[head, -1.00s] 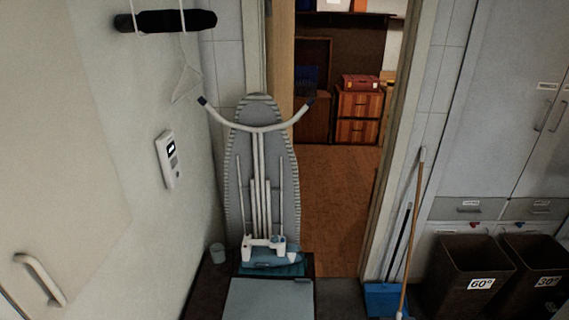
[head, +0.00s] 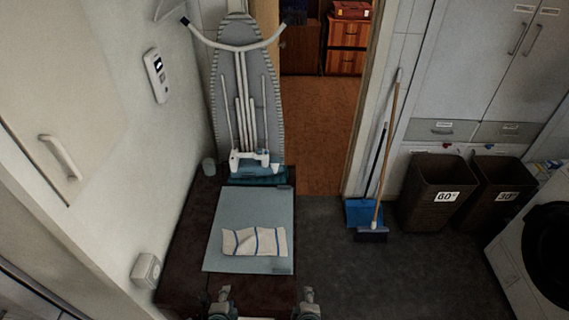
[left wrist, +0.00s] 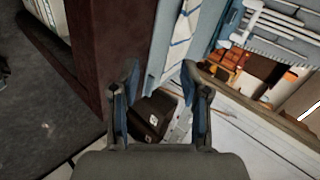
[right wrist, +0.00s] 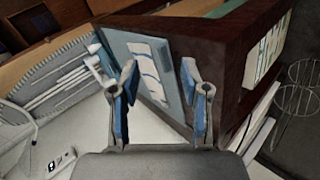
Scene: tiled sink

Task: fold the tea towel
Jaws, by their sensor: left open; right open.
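The tea towel (head: 254,242), cream with dark blue stripes, lies on the pale blue board (head: 226,205) on top of the dark brown table. It is a wide strip with slightly wavy edges; I cannot tell how many layers it has. It also shows in the left wrist view (left wrist: 184,30) and the right wrist view (right wrist: 148,62). My left gripper (left wrist: 160,88) is open and empty. My right gripper (right wrist: 160,85) is open and empty. In the head view both are at the bottom edge, on the near side of the towel and apart from it.
The dark table (head: 180,245) stands against the left wall. An ironing board (head: 247,90) leans behind it, with a white and teal iron (head: 256,163) at its foot. Brown bins (head: 432,190) and a washing machine (head: 530,250) stand right.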

